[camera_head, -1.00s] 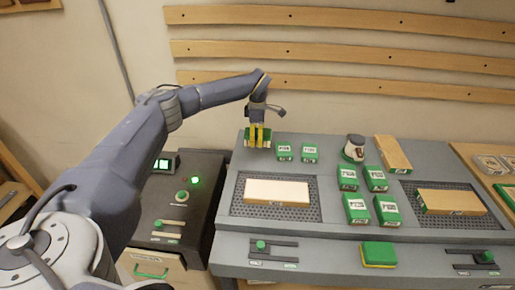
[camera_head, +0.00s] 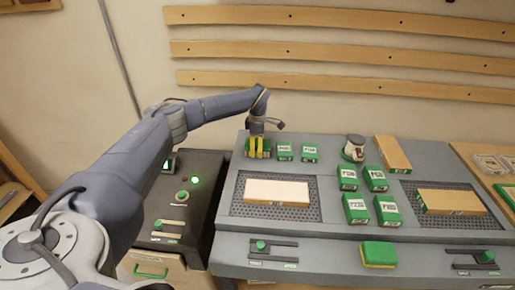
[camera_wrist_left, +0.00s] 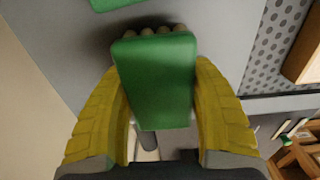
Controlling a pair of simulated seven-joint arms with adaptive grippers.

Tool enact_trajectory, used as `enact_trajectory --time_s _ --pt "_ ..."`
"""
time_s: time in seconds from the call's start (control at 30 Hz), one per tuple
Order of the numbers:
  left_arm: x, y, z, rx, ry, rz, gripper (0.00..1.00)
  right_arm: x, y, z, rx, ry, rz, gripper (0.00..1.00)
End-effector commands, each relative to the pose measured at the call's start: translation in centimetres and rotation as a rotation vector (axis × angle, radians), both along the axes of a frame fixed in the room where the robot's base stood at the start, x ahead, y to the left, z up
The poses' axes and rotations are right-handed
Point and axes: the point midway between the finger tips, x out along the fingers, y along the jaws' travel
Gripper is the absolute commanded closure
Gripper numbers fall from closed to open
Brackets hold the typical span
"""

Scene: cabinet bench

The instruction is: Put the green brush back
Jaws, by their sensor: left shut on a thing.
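The green brush (camera_wrist_left: 155,80) is between the yellow fingers of my left gripper in the left wrist view, with a row of tan bristle ends showing at its far edge. In the head view my left gripper (camera_head: 257,148) points down at the back left corner of the grey bench, shut on the brush (camera_head: 267,147), which the fingers partly hide. A dark shadow lies close beside the brush on the grey surface; I cannot tell whether it touches. My right gripper is not in view.
Two small green labelled boxes (camera_head: 284,152) stand just right of the gripper. A pale block (camera_head: 276,190) lies on a perforated mat in front. Several larger green boxes (camera_head: 356,209), a jar (camera_head: 354,148) and a yellow-green sponge (camera_head: 379,254) are farther right.

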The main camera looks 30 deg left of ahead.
Motion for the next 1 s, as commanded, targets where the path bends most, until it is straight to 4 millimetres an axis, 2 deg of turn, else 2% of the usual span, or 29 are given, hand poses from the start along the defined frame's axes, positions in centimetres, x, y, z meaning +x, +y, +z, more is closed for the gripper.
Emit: enact_trajectory --time_s 0.1,0.13,0.3,0.67,0.77,1.0 --pt "0.0 0.0 -0.3 0.000 0.000 0.000 0.81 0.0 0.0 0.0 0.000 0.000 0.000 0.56" --pt "0.0 0.0 -0.2 0.000 0.000 0.001 0.40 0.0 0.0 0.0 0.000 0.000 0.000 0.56" --pt "0.0 0.0 -0.2 0.000 0.000 0.000 0.20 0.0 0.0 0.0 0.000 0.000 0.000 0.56" --pt "0.0 0.0 0.4 0.000 -0.001 0.000 0.20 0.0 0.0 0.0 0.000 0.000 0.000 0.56" --pt "0.1 0.0 1.6 0.000 -0.003 -0.001 0.20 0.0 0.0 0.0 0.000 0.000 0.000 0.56" --pt "0.1 0.1 5.8 0.001 -0.004 0.000 0.20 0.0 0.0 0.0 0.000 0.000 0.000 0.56"
